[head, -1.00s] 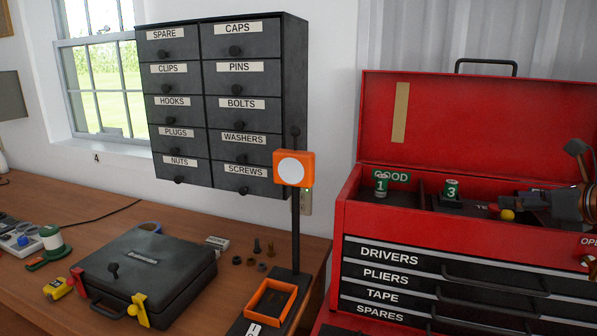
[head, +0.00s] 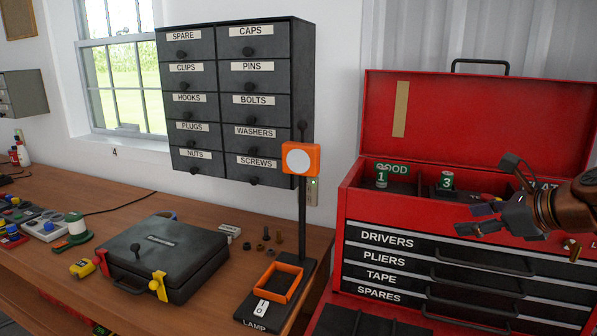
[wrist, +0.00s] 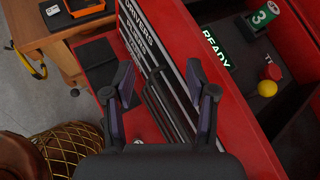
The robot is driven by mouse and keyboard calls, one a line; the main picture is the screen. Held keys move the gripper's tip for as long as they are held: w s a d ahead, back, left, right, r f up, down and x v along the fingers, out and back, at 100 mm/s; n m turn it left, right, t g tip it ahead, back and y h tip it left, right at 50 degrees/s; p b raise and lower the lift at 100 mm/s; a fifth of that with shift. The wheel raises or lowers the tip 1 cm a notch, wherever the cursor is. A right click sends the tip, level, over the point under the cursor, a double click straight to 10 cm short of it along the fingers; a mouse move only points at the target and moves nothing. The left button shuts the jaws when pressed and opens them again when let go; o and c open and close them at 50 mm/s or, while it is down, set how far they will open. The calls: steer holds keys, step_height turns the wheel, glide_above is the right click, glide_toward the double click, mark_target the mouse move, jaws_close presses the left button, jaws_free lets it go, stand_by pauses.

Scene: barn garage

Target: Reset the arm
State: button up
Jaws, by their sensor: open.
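My gripper (head: 492,218) is at the right in the head view, in front of the open top of the red tool chest (head: 350,215). In the wrist view my gripper (wrist: 163,95) has its two fingers spread apart with nothing between them. The chest's labelled drawer fronts show beyond and between the fingers. Two green cylinders, marked 1 (head: 382,177) and 3 (head: 446,181), stand in the chest's top tray. The one marked 3 (wrist: 262,15) also shows in the wrist view, by a green READY sign (wrist: 215,48). My arm hides part of the tray's right side.
A labelled drawer cabinet (head: 235,100) hangs above.

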steer(key=s+a+f+n+g, duration=0.4)
steer(key=s+a+f+n, duration=0.2)
steer(key=a+n, duration=0.3)
steer(key=s+a+f+n+g, duration=0.45)
steer(key=a+f+n, duration=0.2)
steer(key=a, duration=0.45)
steer(key=s+f+n+g+h, duration=0.2)
steer(key=s+f+n, duration=0.3)
steer(key=s, duration=0.4)
steer(key=s+f+n+g+h, duration=0.2)
steer(key=s+f+n, duration=0.3)
steer(key=s, duration=0.5)
steer(key=shift+d+n+h, duration=0.4)
steer(key=shift+n+h, duration=0.1)
steer(key=shift+n, duration=0.45)
